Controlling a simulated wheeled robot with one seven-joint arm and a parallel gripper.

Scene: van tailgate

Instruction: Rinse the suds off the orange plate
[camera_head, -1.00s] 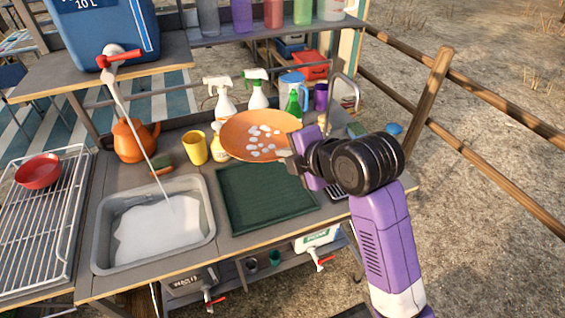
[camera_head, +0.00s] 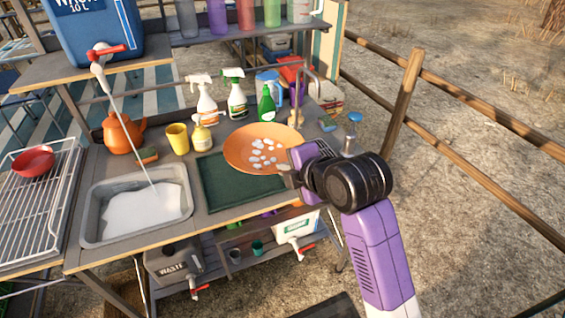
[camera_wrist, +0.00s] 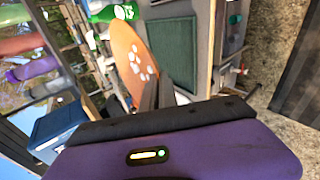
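The orange plate (camera_head: 240,147) is held tilted above the back of the dark green mat, with several white suds patches on its face. My gripper (camera_head: 286,174) is shut on the plate's right rim. In the wrist view the plate (camera_wrist: 125,50) runs down to the dark fingers (camera_wrist: 157,95), where the purple gripper body hides part of it. A tap with a red handle (camera_head: 106,50) on the blue water container (camera_head: 95,30) lets a thin pale stream fall into the grey basin (camera_head: 92,215). The basin holds white, sudsy-looking water, left of the plate.
Spray bottles (camera_head: 204,100), a green bottle (camera_head: 266,105), a yellow cup (camera_head: 177,138) and an orange kettle (camera_head: 120,135) stand behind the basin and plate. A thin metal faucet (camera_head: 316,85) rises at the back right. A wire rack (camera_head: 35,215) holds a red bowl (camera_head: 34,161).

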